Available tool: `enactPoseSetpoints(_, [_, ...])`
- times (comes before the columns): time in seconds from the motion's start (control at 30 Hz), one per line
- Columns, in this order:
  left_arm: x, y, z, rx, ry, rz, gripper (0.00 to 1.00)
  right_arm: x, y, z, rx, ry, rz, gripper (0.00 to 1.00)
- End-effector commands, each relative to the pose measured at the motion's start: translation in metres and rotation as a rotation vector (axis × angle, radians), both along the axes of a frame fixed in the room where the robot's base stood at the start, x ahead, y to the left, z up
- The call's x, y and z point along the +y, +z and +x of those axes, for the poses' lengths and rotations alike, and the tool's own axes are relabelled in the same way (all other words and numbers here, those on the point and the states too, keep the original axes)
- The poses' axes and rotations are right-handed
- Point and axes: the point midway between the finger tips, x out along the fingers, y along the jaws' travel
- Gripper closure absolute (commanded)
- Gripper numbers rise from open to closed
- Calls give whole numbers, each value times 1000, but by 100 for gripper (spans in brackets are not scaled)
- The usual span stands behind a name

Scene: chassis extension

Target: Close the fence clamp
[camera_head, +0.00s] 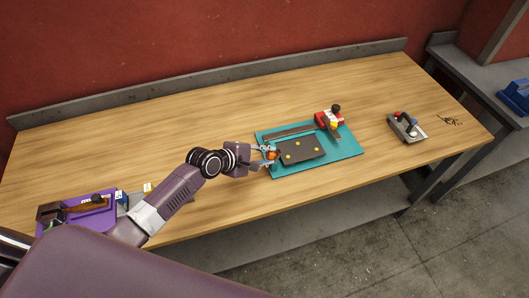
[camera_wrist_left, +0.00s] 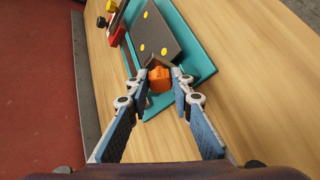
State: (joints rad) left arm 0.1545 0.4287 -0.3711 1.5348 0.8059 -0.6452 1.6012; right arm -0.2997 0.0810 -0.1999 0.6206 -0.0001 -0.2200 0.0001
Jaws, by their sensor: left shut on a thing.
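A teal board (camera_head: 345,152) lies on the wooden bench, with a dark plate (camera_head: 300,149) bearing yellow dots on it. A long dark fence bar (camera_head: 289,132) runs along its back. My left gripper (camera_head: 271,155) is at the board's left edge. In the left wrist view the gripper (camera_wrist_left: 160,74) is shut on an orange block (camera_wrist_left: 159,80), beside the plate's corner. My right gripper is not in view.
A purple tray (camera_head: 92,217) with tools is at the front left. A grey ledge (camera_head: 200,92) runs along the back. The bench between is mostly clear.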

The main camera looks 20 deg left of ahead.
Motion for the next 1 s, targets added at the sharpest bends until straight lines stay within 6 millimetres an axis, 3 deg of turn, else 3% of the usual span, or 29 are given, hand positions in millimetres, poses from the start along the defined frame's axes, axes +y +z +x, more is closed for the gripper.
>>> enactPoseSetpoints(0.67, [-32,6,20,323,-3,477,100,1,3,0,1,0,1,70])
enactPoseSetpoints(1.0, [-44,-5,28,499,-6,740,100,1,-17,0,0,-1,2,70])
